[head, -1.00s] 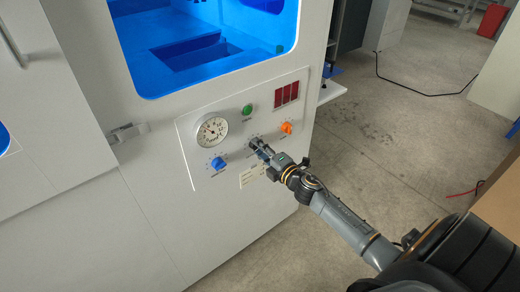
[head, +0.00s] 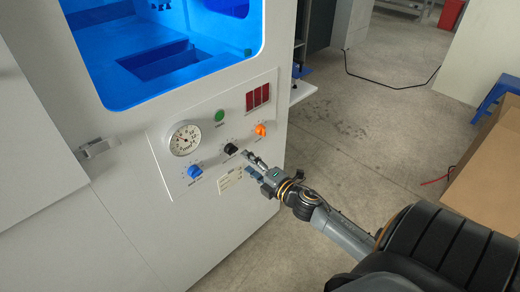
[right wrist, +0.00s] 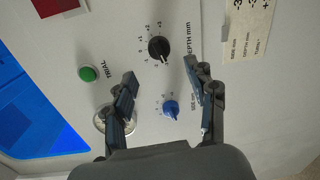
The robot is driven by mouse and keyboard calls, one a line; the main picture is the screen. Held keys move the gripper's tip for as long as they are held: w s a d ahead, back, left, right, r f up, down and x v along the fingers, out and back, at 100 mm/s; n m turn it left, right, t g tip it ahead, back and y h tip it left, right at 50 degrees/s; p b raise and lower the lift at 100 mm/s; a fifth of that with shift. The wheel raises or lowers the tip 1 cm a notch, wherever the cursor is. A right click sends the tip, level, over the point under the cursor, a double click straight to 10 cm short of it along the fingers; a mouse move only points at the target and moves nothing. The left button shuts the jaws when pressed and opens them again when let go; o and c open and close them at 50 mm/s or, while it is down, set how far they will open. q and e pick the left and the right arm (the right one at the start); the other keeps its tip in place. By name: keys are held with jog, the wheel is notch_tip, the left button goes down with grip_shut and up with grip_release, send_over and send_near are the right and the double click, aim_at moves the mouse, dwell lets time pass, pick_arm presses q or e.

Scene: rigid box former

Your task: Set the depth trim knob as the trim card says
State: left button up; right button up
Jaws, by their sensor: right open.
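The depth trim knob is the black knob (head: 231,148) on the machine's panel; in the right wrist view the black knob (right wrist: 158,48) is beside the label "DEPTH mm" and a numbered scale. Its exact setting is too small to read surely. The pale trim card (head: 230,180) is below it; in the right wrist view the card (right wrist: 247,30) has SIDE, DEPTH and TURN rows, its values partly cut off by the frame. My right gripper (head: 251,163) is open and empty, apart from the black knob, just in front of the panel. My left gripper is not in view.
A blue SIDE knob (head: 195,171), an orange knob (head: 261,130), a green button (head: 219,116), a round gauge (head: 185,138) and a red display (head: 257,97) share the panel. A cardboard box (head: 490,190) stands at the right.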

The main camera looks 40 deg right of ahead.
jog(key=s, duration=0.4)
jog(key=shift+s+d+r, duration=0.1)
jog(key=shift+s+r, duration=0.05)
jog(key=shift+s, duration=0.25)
jog(key=s+f+m+g+h+p, duration=0.1)
jog(key=s+f+m+g, duration=0.35)
jog(key=f, duration=0.95)
jog(key=s+f+m+g+h+p, duration=0.1)
jog(key=s+f+m+g, duration=0.35)
jog(key=f, duration=0.95)
jog(key=s+a+f+m+g, duration=0.2)
jog(key=s+a+f, duration=0.2)
jog(key=s, duration=0.6)
jog(key=s+a+f+m+g+p, duration=0.1)
jog(key=s+a+f+m+g, duration=0.1)
jog(key=s+a+f, duration=0.3)
jog(key=s+a+f+m+g+y, duration=0.1)
jog(key=s+a+f+m+g, duration=0.2)
jog(key=s+f, duration=0.6)
jog(key=s+a+m, duration=0.1)
jog(key=s+a, duration=0.1)
jog(key=s, duration=0.5)
jog(key=shift+s+a, duration=0.2)
jog(key=shift+a, duration=0.05)
jog(key=shift+f, duration=0.1)
